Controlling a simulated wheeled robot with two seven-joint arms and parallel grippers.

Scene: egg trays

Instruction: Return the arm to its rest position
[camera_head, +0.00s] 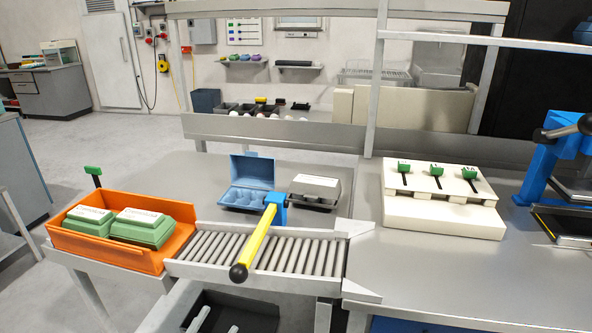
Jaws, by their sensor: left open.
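Two light prongs at the bottom edge, left of centre, look like the fingers of my left gripper (219,317). They are apart with nothing between them, low in front of the roller track and clear of the table. Most of this arm is out of the frame. My right gripper is not in view. An open blue egg carton (252,172) stands on the table behind the rollers. A closed grey carton with a pale label (316,187) lies to its right. Two green cartons with white labels (143,229) lie in an orange bin (109,251) at the left.
The roller track (300,252) has a yellow lever (254,245) with a black knob across it. A cream block with green-topped sliders (437,214) stands to the right. A blue device (541,160) is at the far right. Dark open space lies below the rollers.

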